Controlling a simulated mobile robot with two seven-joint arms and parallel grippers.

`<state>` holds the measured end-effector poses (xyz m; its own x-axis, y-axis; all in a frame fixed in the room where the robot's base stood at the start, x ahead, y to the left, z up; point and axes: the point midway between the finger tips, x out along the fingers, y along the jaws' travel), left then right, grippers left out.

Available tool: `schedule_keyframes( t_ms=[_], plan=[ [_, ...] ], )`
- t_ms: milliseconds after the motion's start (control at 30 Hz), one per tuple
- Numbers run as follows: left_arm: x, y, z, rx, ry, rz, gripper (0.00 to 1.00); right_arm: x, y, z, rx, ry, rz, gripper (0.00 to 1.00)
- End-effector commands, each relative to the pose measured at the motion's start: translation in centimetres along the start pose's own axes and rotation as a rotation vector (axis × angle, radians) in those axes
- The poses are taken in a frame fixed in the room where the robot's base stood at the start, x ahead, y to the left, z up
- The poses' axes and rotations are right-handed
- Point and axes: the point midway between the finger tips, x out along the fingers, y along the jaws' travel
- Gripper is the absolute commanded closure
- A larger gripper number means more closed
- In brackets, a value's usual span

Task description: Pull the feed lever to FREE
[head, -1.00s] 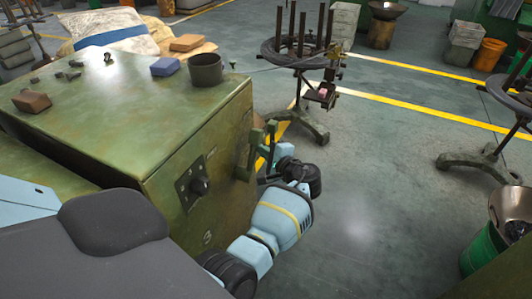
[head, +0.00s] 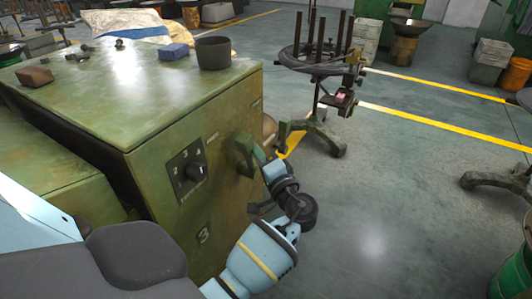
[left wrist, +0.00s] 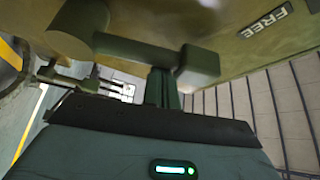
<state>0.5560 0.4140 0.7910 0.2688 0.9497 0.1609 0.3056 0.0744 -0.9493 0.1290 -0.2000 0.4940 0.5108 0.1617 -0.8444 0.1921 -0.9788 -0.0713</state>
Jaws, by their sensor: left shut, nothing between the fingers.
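The feed lever (head: 244,154) is a green part on the side face of the green machine (head: 150,110). In the left wrist view the lever (left wrist: 140,50) is a green bar between a round boss and a thick rounded end. The word FREE is on a dark plate (left wrist: 264,22) on the machine face, to the right of the lever in that view. My left gripper (head: 261,157) is shut and empty, close beside the lever. Its fingers (left wrist: 162,88) point at the bar near its right end; I cannot tell whether they touch. My right gripper is not in view.
A numbered dial (head: 190,172) sits on the machine's side, left of the lever. A dark cup (head: 213,53), a blue block (head: 173,52) and a brown block (head: 35,77) lie on top. A wire-coil stand (head: 320,60) stands behind.

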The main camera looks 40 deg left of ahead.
Motion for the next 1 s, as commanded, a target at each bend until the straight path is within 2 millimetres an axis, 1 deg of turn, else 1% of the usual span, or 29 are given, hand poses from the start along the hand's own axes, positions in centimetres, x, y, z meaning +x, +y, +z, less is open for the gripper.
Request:
schedule_keyframes(
  t_ms=[33,100,200,333,600,1000],
  plan=[
    [-0.2,0.7,0.7,-0.023,-0.004,-0.018,1.00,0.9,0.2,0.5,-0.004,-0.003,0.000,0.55],
    [-0.4,0.6,1.0,-0.062,-0.004,-0.039,1.00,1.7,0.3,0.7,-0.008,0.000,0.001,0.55],
    [-0.7,0.5,1.4,-0.110,-0.003,-0.067,1.00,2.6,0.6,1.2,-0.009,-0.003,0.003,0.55],
    [-0.9,0.4,1.7,-0.159,-0.004,-0.095,1.00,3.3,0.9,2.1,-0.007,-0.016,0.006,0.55],
    [-1.1,0.1,2.0,-0.212,-0.003,-0.125,1.00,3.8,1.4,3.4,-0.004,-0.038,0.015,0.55],
    [-1.2,0.0,2.1,-0.219,-0.003,-0.129,1.00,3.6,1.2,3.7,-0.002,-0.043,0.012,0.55]
  ],
)
